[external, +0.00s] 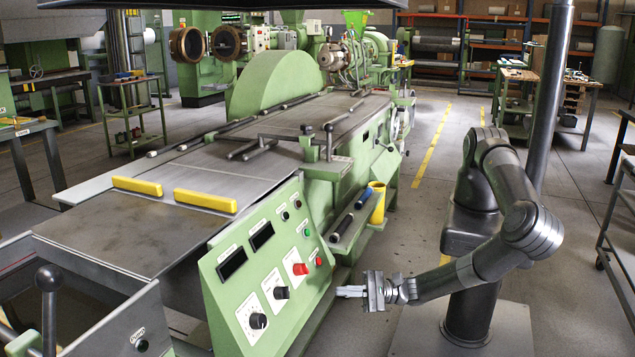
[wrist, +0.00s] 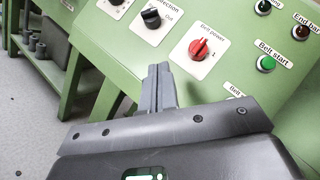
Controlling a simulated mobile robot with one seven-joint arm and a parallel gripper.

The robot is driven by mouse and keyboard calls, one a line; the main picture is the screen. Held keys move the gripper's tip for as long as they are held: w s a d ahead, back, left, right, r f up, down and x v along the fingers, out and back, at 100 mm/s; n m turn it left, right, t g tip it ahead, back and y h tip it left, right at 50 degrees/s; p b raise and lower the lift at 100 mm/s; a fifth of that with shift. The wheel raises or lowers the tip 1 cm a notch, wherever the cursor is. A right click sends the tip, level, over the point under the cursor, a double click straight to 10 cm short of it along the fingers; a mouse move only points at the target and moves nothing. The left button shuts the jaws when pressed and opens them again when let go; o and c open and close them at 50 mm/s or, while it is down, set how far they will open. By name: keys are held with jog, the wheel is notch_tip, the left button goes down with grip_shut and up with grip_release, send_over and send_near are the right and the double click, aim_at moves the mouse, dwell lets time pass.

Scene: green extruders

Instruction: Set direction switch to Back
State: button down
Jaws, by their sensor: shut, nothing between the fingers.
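The direction switch is a black rotary knob (external: 281,292) on a white plate on the green sloping control panel. In the wrist view the knob (wrist: 151,18) sits at the top, on a plate whose label is partly cut off; I cannot read its setting. My gripper (external: 341,291) is just right of the panel in the external view, apart from the knob. In the wrist view its grey fingertips (wrist: 158,68) are shut together and empty, pointing at the panel below the knob.
A red belt power knob (wrist: 201,48) is right of the direction knob, and a green belt start button (wrist: 266,63) is farther right. A larger black dial (external: 258,320) is lower left on the panel. A yellow bin (external: 377,203) stands beside the machine.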

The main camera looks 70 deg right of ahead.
send_near(286, 287)
jog(key=w+f, duration=0.3)
jog(key=w, duration=0.1)
jog(key=a+r, duration=0.1)
jog(key=w+a+r, duration=0.1)
jog(key=shift+w+a+r, duration=0.25)
jog(key=shift+a+r, duration=0.05)
jog(key=shift+r, duration=0.05)
jog(key=shift+w+d+r+n+g+y, duration=0.1)
jog(key=shift+r+n+g+y, duration=0.15)
jog(key=shift+n+g, duration=0.55)
jog(key=shift+r, duration=0.1)
jog(key=shift+w+a+r+n+g, duration=0.15)
jog(key=shift+w+r+n+g, duration=0.25)
jog(key=shift+r, duration=0.3)
jog(key=shift+w+a+r+n+g, duration=0.1)
jog(key=shift+w+a+r+n, duration=0.1)
jog(key=shift+r+n, duration=0.4)
jog(key=shift+r, duration=0.1)
